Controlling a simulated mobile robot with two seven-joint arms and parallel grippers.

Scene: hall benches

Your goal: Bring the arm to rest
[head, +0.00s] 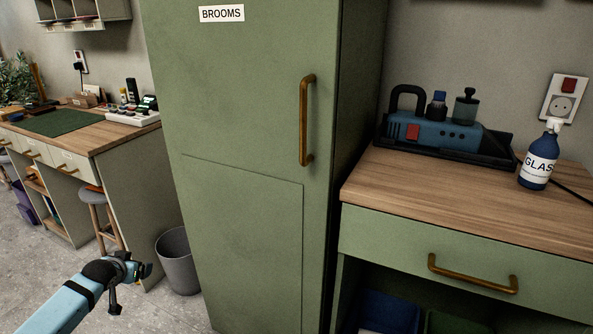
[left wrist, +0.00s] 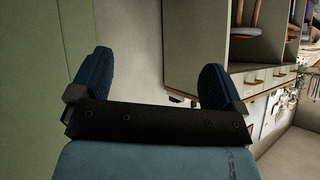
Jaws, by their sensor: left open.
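The gripper is open and empty. My right gripper is in neither view.
The cabinet, labelled BROOMS, is shut. A grey bin (head: 178,262) and a stool (head: 100,215) stand near my left gripper. A workbench (head: 95,137) is at the left. At the right a wooden counter (head: 440,205) bears a blue machine (head: 440,132) and a GLASS spray bottle (head: 538,165).

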